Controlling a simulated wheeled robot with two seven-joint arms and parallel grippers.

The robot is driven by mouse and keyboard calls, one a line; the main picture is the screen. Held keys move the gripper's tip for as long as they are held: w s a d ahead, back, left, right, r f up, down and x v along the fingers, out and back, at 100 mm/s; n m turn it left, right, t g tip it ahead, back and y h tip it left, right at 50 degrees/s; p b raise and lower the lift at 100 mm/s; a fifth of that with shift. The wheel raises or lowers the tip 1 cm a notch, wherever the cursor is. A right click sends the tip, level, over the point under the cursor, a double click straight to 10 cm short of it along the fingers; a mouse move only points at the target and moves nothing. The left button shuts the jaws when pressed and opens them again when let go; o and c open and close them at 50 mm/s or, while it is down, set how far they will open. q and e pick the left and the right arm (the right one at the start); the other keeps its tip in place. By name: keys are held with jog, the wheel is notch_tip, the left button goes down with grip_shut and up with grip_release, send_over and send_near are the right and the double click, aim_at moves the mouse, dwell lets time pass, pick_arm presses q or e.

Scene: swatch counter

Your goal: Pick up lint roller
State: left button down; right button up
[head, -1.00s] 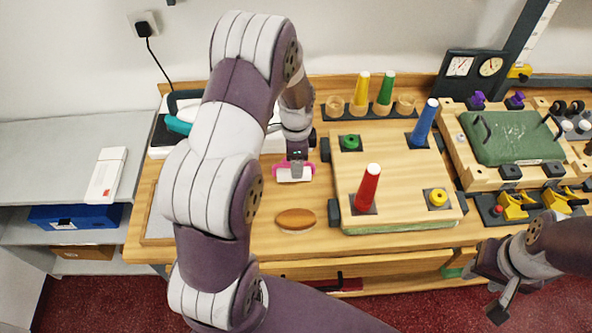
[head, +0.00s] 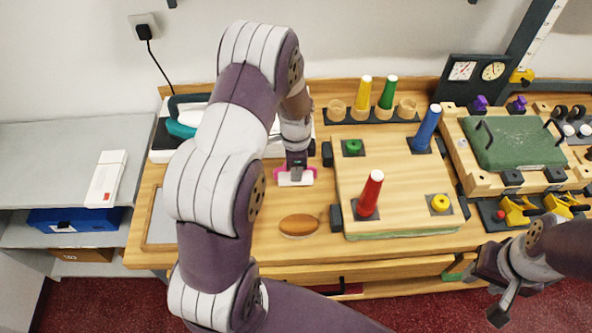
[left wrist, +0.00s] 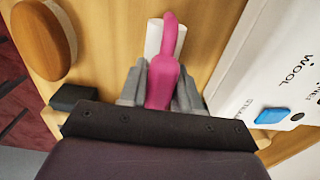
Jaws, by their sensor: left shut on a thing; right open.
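The lint roller has a pink handle (left wrist: 161,85) and a white roll (left wrist: 153,38). In the head view its white roll (head: 296,179) shows just below my left gripper (head: 297,168), at the middle of the wooden counter. My left gripper (left wrist: 160,88) is shut on the pink handle, with one grey finger on each side. I cannot tell whether the roller touches the counter. My right gripper (head: 494,287) is open and empty in front of the counter at the lower right.
A brown oval brush (head: 299,225) lies nearer the front edge. A wooden board with coloured cones (head: 400,185) stands to the right. A white appliance with a teal part (head: 180,128) stands at the back left, partly behind my left arm.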

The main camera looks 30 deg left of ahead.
pick_arm(q)
jog(key=r, duration=0.2)
jog(key=w+d+r+b, duration=0.1)
jog(key=r, duration=0.1)
jog(key=w+d+r+b, duration=0.1)
jog(key=w+d+r, duration=0.5)
jog(key=d, duration=0.1)
jog(key=shift+w+d+r+b, duration=0.2)
jog(key=shift+w+d+b, duration=0.1)
jog(key=shift+w, duration=0.1)
